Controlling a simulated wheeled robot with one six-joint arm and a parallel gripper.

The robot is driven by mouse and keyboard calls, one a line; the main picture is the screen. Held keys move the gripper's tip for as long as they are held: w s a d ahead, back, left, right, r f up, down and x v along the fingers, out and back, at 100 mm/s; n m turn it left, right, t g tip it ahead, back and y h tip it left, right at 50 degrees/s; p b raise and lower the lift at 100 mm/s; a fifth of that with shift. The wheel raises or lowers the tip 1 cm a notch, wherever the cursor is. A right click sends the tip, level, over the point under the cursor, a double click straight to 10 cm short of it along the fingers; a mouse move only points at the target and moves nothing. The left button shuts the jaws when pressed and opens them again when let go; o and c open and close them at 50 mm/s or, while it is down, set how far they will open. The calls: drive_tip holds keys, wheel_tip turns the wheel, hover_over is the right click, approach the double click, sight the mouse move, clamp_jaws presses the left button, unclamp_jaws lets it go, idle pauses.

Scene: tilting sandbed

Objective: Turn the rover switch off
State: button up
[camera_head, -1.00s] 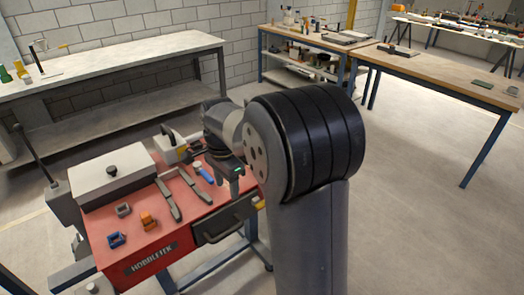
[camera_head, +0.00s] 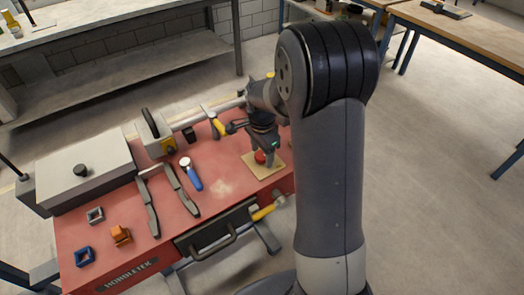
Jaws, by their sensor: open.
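A red round knob (camera_head: 261,157) sits on a square tan plate (camera_head: 275,164) at the right end of the red cart top. It may be the rover switch, but I see no label on it. My gripper (camera_head: 264,150) points down right over the red knob and partly hides it. Its jaws are open, though the fingertips are small and dark here. I cannot tell whether they touch the knob or stand just above it.
The red cart top (camera_head: 222,187) also holds a white lidded box (camera_head: 85,170), dark tongs (camera_head: 150,207), a blue-handled tool (camera_head: 191,174), a yellow-grey device (camera_head: 156,135) and small blocks. A yellow-headed hammer (camera_head: 267,209) hangs at the front. Workbenches (camera_head: 120,35) stand behind.

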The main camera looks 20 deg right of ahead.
drive_tip(key=c, duration=1)
drive_tip(key=shift+o, duration=0.2)
drive_tip(key=n, duration=0.4)
drive_tip(key=shift+n, duration=0.3)
drive_tip(key=n, duration=0.4)
drive_tip(key=shift+n+b, duration=0.3)
drive_tip(key=shift+b, duration=0.1)
drive_tip(key=n, duration=0.4)
drive_tip(key=shift+n, duration=2.4)
